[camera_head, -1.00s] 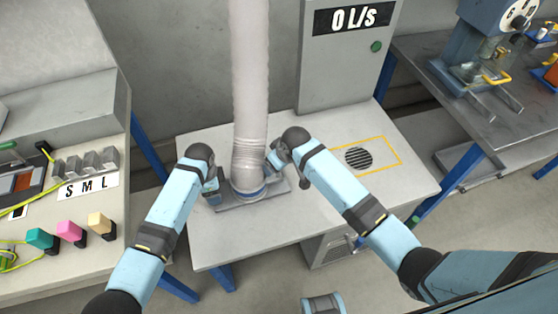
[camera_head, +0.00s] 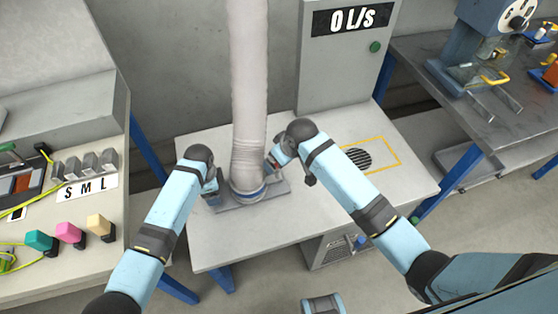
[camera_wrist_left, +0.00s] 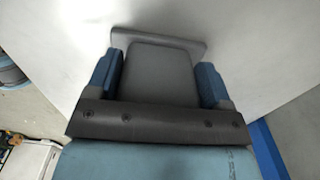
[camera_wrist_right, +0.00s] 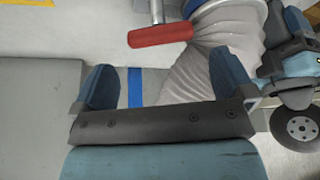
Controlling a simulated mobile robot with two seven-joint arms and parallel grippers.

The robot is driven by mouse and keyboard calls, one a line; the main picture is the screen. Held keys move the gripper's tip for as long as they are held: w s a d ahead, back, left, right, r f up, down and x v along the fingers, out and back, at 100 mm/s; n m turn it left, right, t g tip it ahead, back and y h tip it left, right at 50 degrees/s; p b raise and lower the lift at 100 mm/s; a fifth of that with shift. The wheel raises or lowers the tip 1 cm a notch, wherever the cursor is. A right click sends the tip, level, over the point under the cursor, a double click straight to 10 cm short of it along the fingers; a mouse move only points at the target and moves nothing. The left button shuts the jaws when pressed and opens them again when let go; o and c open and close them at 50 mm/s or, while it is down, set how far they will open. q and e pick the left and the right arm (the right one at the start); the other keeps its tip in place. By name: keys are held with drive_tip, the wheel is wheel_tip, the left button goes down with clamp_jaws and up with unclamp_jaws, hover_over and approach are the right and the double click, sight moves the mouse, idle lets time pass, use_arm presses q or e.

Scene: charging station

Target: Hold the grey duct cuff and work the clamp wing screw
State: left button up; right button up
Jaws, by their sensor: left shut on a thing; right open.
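A pale ribbed duct (camera_head: 249,90) hangs down to a collar with a blue band (camera_head: 247,196) on a flat grey base plate (camera_head: 225,207) on the bench. My left gripper (camera_head: 212,192) is at the left of the collar. In the left wrist view it is shut on a flat grey piece (camera_wrist_left: 155,72), apparently the cuff's grip, with a wider plate beyond it. My right gripper (camera_wrist_right: 160,88) is open and empty at the right of the duct. A red wing handle (camera_wrist_right: 160,36) on a metal stem lies beyond its fingertips, apart from them. The duct (camera_wrist_right: 205,65) partly shows there.
A panel (camera_head: 350,20) reading 0 L/s stands behind the bench (camera_head: 300,225). A round grille (camera_head: 372,155) inside a yellow outline is at the bench's right. A left console (camera_head: 60,215) holds coloured plugs. A dark table (camera_head: 490,120) stands at right.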

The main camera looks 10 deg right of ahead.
use_arm(q)
drive_tip(key=o, duration=1.1)
use_arm(e)
drive_tip(key=v, duration=0.7)
use_arm(q)
drive_tip(key=shift+r, duration=0.1)
wheel_tip(320, 180, up, 12)
drive_tip(key=shift+f, duration=0.1)
use_arm(e)
drive_tip(key=shift+f, duration=0.1)
